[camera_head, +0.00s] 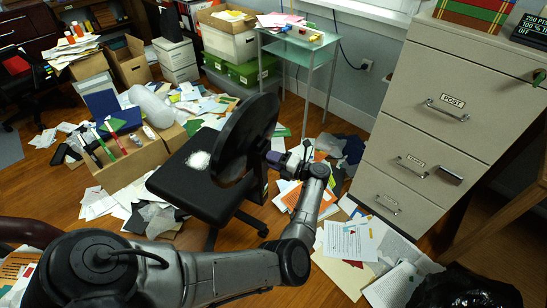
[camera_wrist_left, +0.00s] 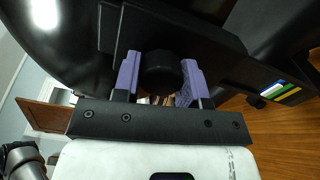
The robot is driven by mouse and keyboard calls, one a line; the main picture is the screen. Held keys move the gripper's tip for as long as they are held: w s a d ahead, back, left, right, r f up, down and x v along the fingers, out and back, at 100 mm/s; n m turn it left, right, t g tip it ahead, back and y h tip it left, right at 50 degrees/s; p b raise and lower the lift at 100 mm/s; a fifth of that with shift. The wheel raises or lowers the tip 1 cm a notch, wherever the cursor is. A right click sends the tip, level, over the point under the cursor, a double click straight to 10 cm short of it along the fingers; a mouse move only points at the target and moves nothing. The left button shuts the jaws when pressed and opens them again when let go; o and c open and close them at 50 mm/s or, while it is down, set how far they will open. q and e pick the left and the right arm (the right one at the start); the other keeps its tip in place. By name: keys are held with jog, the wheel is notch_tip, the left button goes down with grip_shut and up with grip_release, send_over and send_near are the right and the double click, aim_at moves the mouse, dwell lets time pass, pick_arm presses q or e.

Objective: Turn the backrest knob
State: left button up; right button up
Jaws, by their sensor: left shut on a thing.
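The black office chair has its seat (camera_head: 185,180) and its upright oval backrest (camera_head: 245,125) near the middle of the head view. My left gripper (camera_head: 274,158) is behind the backrest, on its right side in the picture. In the left wrist view, the round black backrest knob (camera_wrist_left: 160,72) sits between the two purple fingers of my left gripper, which is shut on it. The knob is hidden in the head view. My right gripper is not in view.
A grey filing cabinet (camera_head: 445,105) stands to the right. A small glass-topped table (camera_head: 297,45) is behind the chair. A cardboard box (camera_head: 127,165) with bottles is at the left. Papers (camera_head: 350,240) litter the wooden floor around the chair.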

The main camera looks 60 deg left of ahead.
pick_arm(q)
jog(key=shift+r+m+p, duration=0.1)
jog(key=shift+m+p, duration=0.35)
jog(key=shift+m, duration=0.65)
jog(key=o, duration=0.9)
jog(key=shift+o, duration=0.2)
jog(key=v, duration=1.4)
jog(key=shift+b, duration=0.35)
